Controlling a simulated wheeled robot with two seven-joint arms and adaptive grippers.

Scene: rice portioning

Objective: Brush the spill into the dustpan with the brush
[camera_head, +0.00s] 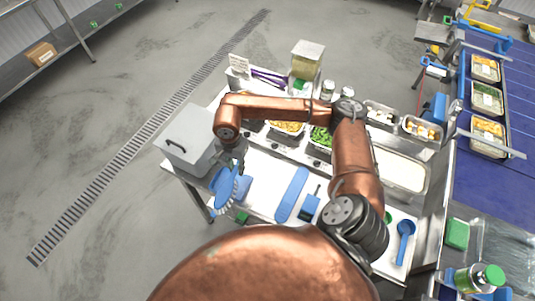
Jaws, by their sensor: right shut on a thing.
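My right gripper (235,160) hangs down at the left end of the steel table (266,170), beside the grey lidded box. It is shut on a blue brush (225,188), which is tilted with its pale bristles pointing down near the table's front left edge. A blue flat piece (243,189) shows just right of the brush; it may be the dustpan, but I cannot tell. No spilled grains can be made out at this size; the brush and arm hide part of the tabletop. My left gripper is not in view.
A grey lidded box (186,141) stands at the table's left end. A long blue item (291,194) and a smaller blue one (310,208) lie mid-table. Food pans (322,138) line the back. A blue ladle (404,240) lies at the right.

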